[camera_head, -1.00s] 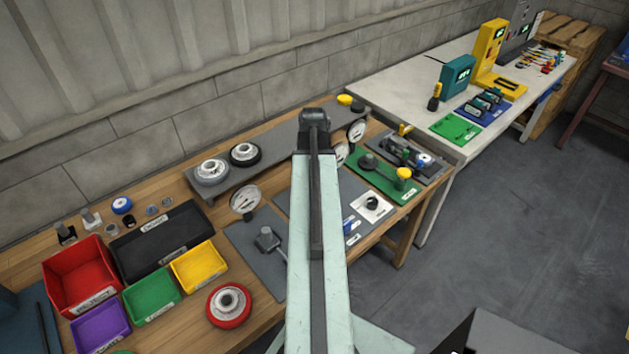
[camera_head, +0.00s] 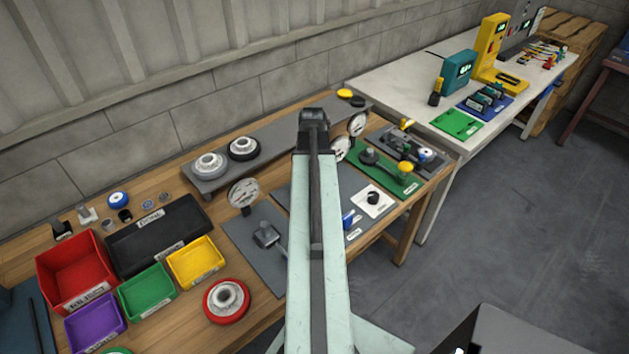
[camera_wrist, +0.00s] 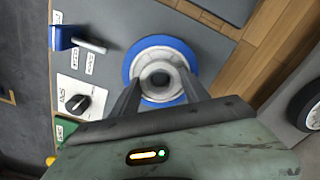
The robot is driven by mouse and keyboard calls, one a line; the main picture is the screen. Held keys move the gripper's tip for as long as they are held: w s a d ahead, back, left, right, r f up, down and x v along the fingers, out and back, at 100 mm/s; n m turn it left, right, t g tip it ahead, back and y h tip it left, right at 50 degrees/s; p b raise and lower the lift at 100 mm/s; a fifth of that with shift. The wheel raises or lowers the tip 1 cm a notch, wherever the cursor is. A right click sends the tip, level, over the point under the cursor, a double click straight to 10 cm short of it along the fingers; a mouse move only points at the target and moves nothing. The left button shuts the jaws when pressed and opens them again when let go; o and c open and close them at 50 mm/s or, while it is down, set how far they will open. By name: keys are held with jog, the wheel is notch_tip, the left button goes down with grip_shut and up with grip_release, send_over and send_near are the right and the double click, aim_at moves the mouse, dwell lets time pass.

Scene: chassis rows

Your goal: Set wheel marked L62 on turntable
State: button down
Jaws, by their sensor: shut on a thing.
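My gripper (camera_wrist: 158,88) is shut on a blue-rimmed wheel (camera_wrist: 187,57) with a pale hub and a dark centre hole, shown in the wrist view. The wheel is above a grey mat (camera_wrist: 120,25) on the wooden bench. In the head view my arm hides the gripper and this wheel. A grey wheel (camera_head: 209,165) and a black wheel (camera_head: 243,148) sit on a raised grey shelf. A red wheel (camera_head: 226,300) lies on the bench at the front. I can read no L62 mark on any wheel, and I cannot tell which thing is the turntable.
Red (camera_head: 76,270), purple (camera_head: 95,322), green (camera_head: 147,291) and yellow (camera_head: 195,262) bins and a black tray (camera_head: 160,235) fill the bench's left. Dial gauges (camera_head: 243,192) stand near the shelf. A knob panel (camera_wrist: 82,98) and blue bracket (camera_wrist: 64,37) are left of the held wheel.

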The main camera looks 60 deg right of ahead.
jog(key=shift+c, duration=2.3)
grip_release()
notch_tip(320, 180, up, 8)
jog(key=p, duration=0.7)
jog(key=shift+p, duration=0.4)
jog(key=shift+f, duration=0.1)
